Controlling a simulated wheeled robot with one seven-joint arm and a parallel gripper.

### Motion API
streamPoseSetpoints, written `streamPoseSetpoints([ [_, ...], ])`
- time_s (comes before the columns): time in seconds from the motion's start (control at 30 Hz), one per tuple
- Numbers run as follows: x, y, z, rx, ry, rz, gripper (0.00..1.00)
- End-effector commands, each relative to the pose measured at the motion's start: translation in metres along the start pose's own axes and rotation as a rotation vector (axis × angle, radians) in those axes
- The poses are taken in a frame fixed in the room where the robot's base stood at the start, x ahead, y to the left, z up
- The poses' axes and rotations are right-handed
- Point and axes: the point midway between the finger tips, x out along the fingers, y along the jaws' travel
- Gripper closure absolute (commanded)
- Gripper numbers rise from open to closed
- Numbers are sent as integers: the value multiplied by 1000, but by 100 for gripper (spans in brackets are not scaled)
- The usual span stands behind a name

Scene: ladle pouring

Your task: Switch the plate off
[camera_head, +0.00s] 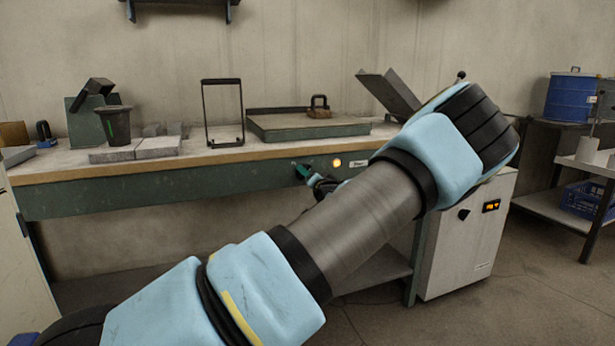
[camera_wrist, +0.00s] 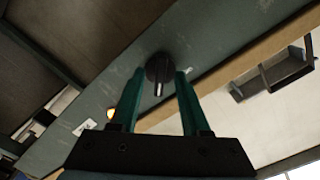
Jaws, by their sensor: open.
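A dark round knob (camera_wrist: 158,68) with a pale-tipped pointer sits on the green front panel of the bench. In the wrist view it lies between the tips of my gripper (camera_wrist: 157,78), whose two green fingers stand apart on either side. I cannot tell whether they touch it. In the head view my gripper (camera_head: 304,172) is at the bench's front panel, partly behind my arm, and the knob cannot be made out. An orange lamp (camera_head: 337,163) is lit beside it; it also glows in the wrist view (camera_wrist: 110,113). A flat grey plate (camera_head: 275,130) lies on the bench above.
A brown handled block (camera_head: 319,108) rests on the plate. A black wire frame (camera_head: 206,110), grey blocks (camera_head: 155,147) and a dark cup (camera_head: 115,125) stand to the left. A white cabinet (camera_head: 460,250) with an orange display stands right, beyond my arm.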

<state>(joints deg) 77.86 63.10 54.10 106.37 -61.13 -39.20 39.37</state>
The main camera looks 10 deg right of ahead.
Motion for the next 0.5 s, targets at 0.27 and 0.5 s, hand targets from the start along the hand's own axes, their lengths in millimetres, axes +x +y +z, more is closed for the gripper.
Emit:
streamPoseSetpoints([
  [0.27,0,0,0,0,0,0,78],
  [0.5,0,0,0,0,0,0,100],
])
